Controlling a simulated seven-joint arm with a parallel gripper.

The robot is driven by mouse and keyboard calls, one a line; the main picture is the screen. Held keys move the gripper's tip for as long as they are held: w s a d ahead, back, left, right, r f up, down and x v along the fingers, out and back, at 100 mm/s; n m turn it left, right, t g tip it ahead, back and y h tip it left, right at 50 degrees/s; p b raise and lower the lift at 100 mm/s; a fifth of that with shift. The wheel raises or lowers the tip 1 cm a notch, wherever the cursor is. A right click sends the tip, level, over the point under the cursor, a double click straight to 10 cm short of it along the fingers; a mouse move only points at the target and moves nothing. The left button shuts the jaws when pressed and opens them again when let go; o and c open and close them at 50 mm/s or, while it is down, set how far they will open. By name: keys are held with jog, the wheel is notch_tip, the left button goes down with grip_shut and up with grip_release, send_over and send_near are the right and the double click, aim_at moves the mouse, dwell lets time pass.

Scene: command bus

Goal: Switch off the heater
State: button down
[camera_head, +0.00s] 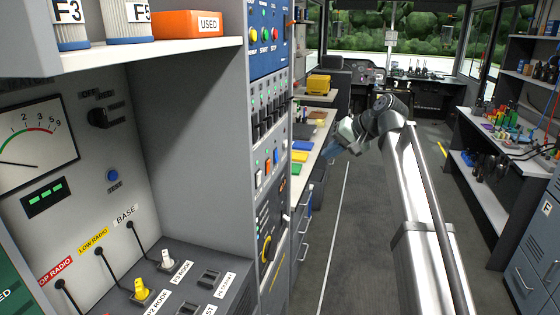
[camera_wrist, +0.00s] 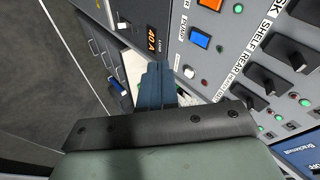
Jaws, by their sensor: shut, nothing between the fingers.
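I cannot read which one is labelled heater. Green lamps are lit beside the orange and blue rockers. My gripper (camera_wrist: 158,78) has its blue fingers together with nothing between them. In the head view my gripper (camera_head: 331,150) is over the aisle, right of the panel and apart from it.
Several black slider or lever switches (camera_wrist: 265,78) lie close to the rockers. Below them, the panel has a dark section with a yellow-marked knob (camera_head: 266,249). A worktop (camera_head: 312,150) with coloured folders runs behind the panel. The aisle floor (camera_head: 365,230) is clear.

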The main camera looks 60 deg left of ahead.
jog(key=s+r+g, duration=0.1)
jog(key=s+r+m+g+h, duration=0.1)
jog(key=s+g, duration=0.1)
jog(key=shift+s, duration=0.2)
dwell(0.3)
send_near(269, 167)
jog(key=shift+x, duration=2.85)
jog(key=shift+w+a, duration=0.15)
